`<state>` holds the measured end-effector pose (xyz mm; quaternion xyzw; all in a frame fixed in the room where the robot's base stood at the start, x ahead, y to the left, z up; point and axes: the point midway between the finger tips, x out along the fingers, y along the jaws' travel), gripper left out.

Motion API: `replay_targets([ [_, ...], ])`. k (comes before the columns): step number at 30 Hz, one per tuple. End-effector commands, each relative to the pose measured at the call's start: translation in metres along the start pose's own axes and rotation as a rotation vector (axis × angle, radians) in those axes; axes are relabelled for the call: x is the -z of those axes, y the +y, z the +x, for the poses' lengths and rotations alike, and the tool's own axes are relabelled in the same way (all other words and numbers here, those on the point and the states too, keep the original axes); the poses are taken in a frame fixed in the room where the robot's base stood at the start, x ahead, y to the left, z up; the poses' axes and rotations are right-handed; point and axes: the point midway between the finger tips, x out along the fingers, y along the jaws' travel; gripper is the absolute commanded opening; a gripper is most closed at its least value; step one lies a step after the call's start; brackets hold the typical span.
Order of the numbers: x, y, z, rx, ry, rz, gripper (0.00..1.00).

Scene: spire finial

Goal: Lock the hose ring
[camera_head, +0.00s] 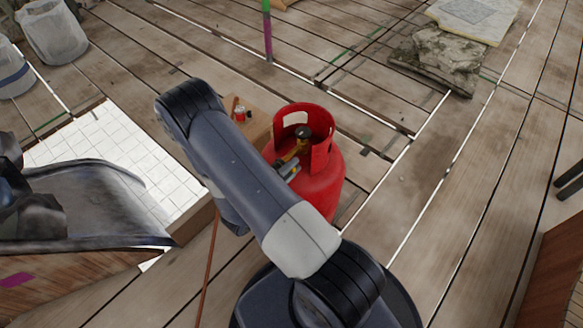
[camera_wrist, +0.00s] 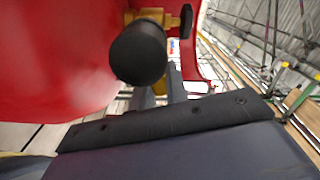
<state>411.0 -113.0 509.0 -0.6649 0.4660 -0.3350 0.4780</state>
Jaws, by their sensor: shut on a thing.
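The red gas cylinder (camera_head: 322,185) stands upright on the plank floor, with a collar around its top. A black knob (camera_head: 303,132) and brass valve sit inside the collar. In the wrist view the black knob (camera_wrist: 138,55) is close in front, with the brass valve (camera_wrist: 160,16) behind it. My gripper (camera_head: 290,168) reaches into the collar's opening and is shut on a brass-yellow piece beside the valve, which I take for the hose ring (camera_head: 287,160). The knob and my gripper hide most of the ring, so its seating and turn cannot be told.
A cardboard-coloured box (camera_head: 257,124) with small red and white items stands behind the cylinder. A thin orange-brown hose or cord (camera_head: 208,262) runs down at the left. A white tiled panel (camera_head: 118,150) lies left. The floor right of the cylinder is clear.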

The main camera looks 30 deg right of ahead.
Motion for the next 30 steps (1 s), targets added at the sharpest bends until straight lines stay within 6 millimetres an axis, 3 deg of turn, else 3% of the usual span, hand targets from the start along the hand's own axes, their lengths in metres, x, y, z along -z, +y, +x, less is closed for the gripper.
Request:
replay_targets([
  [11, -0.001, 0.009, 0.0, 0.0, 0.0, 0.162, 0.0],
  [30, -0.012, 0.032, 0.0, -0.001, -0.001, 0.737, 0.0],
])
